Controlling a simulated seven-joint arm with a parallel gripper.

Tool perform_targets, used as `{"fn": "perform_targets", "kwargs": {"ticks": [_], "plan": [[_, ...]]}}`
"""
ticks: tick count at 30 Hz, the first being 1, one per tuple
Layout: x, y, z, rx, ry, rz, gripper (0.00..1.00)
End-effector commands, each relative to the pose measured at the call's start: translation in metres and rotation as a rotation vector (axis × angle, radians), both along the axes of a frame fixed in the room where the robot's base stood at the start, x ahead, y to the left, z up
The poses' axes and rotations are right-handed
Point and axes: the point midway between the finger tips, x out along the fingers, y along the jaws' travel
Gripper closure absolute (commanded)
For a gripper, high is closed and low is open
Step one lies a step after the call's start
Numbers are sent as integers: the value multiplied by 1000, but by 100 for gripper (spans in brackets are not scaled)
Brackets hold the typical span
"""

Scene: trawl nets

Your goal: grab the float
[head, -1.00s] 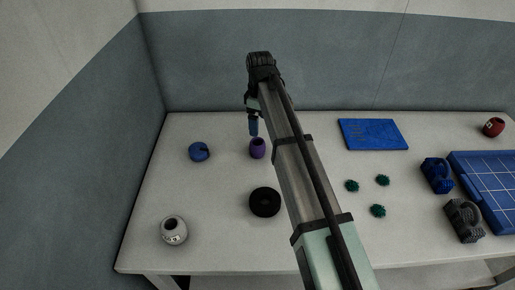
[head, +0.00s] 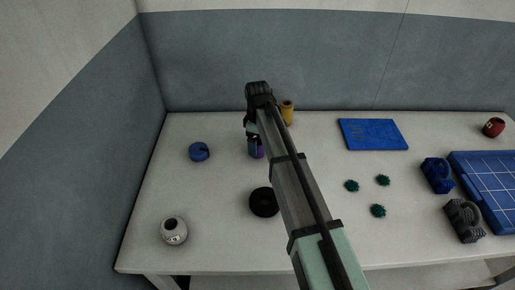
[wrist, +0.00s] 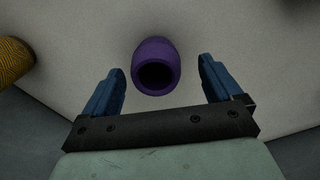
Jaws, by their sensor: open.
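A purple barrel-shaped float (head: 259,153) with a dark round opening stands on the table, partly hidden by my gripper in the head view. In the wrist view the purple float (wrist: 154,47) shows its opening towards the camera. My gripper (wrist: 161,66) is open, with one blue finger on each side of the float and a gap on both sides. The float sits a little nearer the left finger. In the head view my gripper (head: 252,146) is right at the float; I cannot tell how far the fingertips are above the table.
A yellow float (head: 287,112) stands behind my arm and shows at the left edge of the wrist view (wrist: 13,62). A blue round object (head: 199,152), a black ring (head: 263,202) and a white float (head: 174,231) are nearby. Green spiky pieces (head: 378,211) lie right.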

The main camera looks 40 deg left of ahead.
Motion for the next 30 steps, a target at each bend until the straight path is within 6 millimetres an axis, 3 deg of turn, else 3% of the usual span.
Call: {"fn": "perform_targets", "kwargs": {"ticks": [9, 17, 30], "plan": [[4, 3, -39, 0, 0, 0, 8], [4, 3, -43, 0, -1, 0, 8], [4, 3, -42, 0, 0, 0, 49]]}}
